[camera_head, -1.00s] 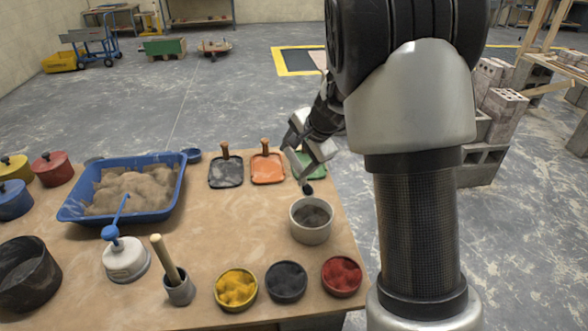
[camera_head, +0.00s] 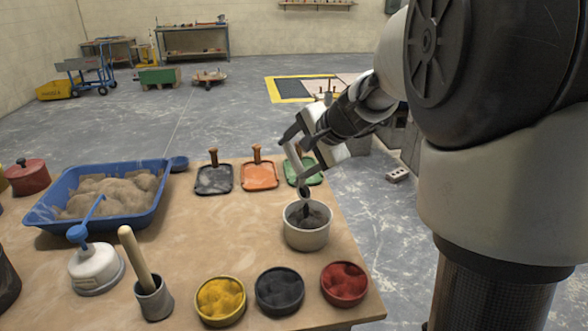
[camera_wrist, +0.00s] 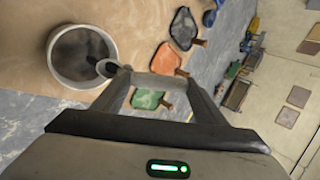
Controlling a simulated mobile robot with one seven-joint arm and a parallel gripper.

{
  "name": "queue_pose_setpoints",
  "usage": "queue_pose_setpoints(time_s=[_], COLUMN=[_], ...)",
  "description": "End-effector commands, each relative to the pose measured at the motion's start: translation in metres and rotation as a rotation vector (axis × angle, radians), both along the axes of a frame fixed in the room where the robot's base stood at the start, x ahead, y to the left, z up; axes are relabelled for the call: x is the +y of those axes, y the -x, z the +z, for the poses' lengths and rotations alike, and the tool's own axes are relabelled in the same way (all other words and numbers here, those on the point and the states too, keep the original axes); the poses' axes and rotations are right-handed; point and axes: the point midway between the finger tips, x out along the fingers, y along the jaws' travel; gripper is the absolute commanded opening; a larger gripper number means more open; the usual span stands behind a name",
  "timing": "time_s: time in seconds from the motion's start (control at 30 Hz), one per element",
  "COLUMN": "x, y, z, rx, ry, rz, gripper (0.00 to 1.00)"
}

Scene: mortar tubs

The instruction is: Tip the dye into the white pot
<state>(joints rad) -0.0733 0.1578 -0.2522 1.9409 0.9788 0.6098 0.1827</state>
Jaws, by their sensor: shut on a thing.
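The white pot (camera_head: 307,240) stands upright near the table's right edge, with grey-brown material and a darker patch inside. It also shows in the wrist view (camera_wrist: 57,67). My gripper (camera_head: 304,152) is shut on a small scoop (camera_head: 304,192), above the pot's far side. In the wrist view the scoop's dark bowl (camera_wrist: 107,68) overlaps the pot's rim and looks tilted. I cannot tell how much dye is in it. Dishes of yellow (camera_head: 220,299), black (camera_head: 280,290) and red (camera_head: 345,282) powder stand in front of the pot.
Grey (camera_head: 214,179), orange (camera_head: 260,175) and green (camera_head: 303,172) trowel-like plates lie behind the pot. A blue sand tray (camera_head: 150,205), a white dispenser (camera_head: 95,270) and a mortar with pestle (camera_head: 154,302) stand left. The table middle is clear.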

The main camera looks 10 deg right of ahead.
Motion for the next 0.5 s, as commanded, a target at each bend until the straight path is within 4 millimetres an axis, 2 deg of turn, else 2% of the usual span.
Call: queue_pose_setpoints(time_s=[0.03, 0.37, 0.5], x=[-0.001, -0.006, -0.012], y=[0.001, 0.009, 0.021], z=[-0.006, -0.005, 0.0], rx=[-0.013, -0.084, -0.167], ry=[-0.006, -0.046, -0.101], rz=[-0.002, -0.002, -0.005], gripper=[0.17, 0.17, 0.17])
